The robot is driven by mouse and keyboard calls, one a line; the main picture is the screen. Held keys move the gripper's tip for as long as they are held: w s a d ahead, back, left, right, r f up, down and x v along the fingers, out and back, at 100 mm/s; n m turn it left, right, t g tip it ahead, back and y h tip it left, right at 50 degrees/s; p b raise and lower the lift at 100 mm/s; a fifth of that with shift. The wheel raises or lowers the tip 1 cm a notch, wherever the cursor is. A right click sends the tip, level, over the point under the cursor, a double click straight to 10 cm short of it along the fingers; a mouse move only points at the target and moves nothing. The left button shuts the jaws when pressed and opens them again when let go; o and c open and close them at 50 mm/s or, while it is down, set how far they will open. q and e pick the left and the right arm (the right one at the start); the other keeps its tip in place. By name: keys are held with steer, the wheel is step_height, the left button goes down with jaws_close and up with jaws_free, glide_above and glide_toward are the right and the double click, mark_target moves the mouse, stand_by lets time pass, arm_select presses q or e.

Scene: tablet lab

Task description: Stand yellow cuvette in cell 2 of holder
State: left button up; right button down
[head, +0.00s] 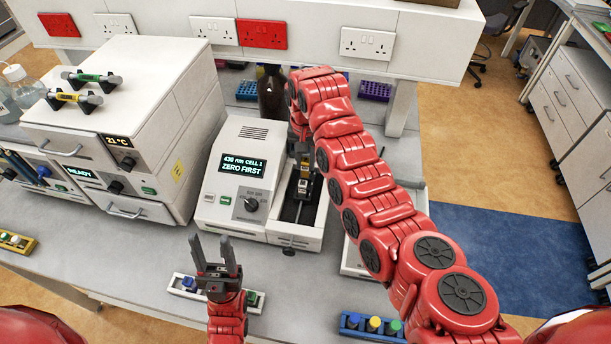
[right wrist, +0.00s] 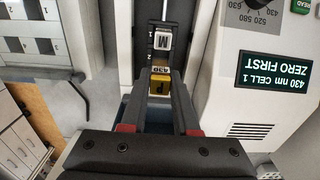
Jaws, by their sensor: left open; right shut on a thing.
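The yellow cuvette (right wrist: 160,85), marked P, is between the fingers of my right gripper (right wrist: 160,100) in the right wrist view. The gripper is shut on it. A white-topped cuvette marked M (right wrist: 162,42) is just beyond it, in line with the dark holder (head: 294,212) in the instrument's open compartment. In the head view my right gripper (head: 303,155) is over the far part of this compartment. I cannot tell whether the yellow cuvette is seated in a cell. My left gripper (head: 215,250) is open and empty, pointing up near the front of the bench.
The photometer (head: 228,185) displays "430 nm CELL 1 ZERO FIRST". White cabinets (head: 120,115) stand at left. A dark bottle (head: 271,92) is behind the photometer. A white rack (head: 185,286) and a blue rack (head: 372,328) hold coloured caps at the front.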

mark_target(306, 173)
steer(key=shift+f, duration=0.6)
step_height(306, 173, down, 4)
steer(key=shift+r, duration=0.1)
steer(key=c, duration=0.7)
jaws_free()
steer(key=shift+o, duration=0.2)
